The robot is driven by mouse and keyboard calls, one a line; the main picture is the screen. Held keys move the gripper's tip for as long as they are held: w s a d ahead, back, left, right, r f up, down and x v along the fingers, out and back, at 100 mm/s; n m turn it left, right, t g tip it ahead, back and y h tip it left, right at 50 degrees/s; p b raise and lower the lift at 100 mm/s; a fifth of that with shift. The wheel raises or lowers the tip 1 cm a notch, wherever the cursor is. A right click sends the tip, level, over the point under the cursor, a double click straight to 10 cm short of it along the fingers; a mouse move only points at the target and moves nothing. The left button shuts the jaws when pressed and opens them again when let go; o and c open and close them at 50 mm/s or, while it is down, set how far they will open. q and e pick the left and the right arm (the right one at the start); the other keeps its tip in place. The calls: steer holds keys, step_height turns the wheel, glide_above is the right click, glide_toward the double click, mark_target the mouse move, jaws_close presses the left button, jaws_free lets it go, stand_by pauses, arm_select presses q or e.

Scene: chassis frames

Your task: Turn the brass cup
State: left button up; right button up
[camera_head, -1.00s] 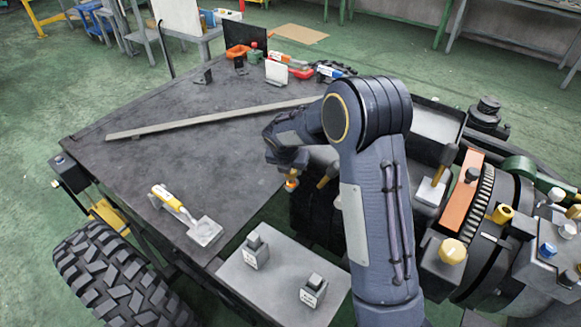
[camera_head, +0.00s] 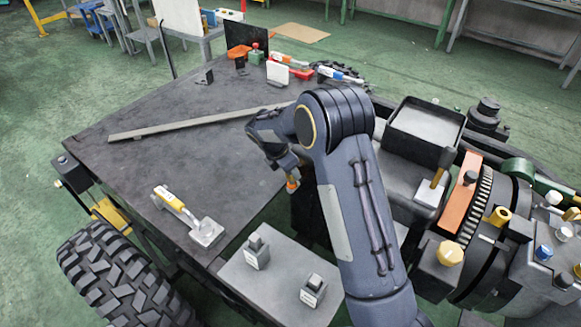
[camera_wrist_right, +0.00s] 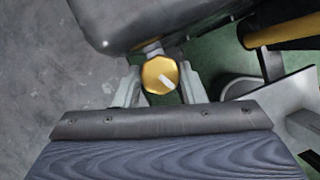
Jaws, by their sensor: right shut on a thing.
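The brass cup (camera_wrist_right: 158,76) shows in the right wrist view as a gold, many-sided cap with a pale mark slanting down and right from its middle. My right gripper (camera_wrist_right: 159,85) is shut on it, with one finger on each side. In the head view my right gripper (camera_head: 288,172) points down at the right edge of the dark deck, and a small orange-gold bit of the cup (camera_head: 292,186) shows below it. My forearm and hand hide the area around it. My left gripper is in neither view.
A yellow-handled tool (camera_head: 175,203) and a grey bar (camera_head: 200,121) lie on the deck (camera_head: 120,165). A grey plate (camera_head: 280,285) with two small blocks is in front. Brass-capped parts and a toothed wheel (camera_head: 478,205) crowd the right side.

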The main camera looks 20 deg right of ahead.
steer(key=shift+m, duration=0.6)
steer(key=o, duration=1)
steer(key=shift+r, duration=0.1)
steer(key=p+v, duration=0.5)
steer(key=v, duration=0.3)
steer(key=shift+w+p, duration=0.15)
steer(key=shift+p, duration=0.2)
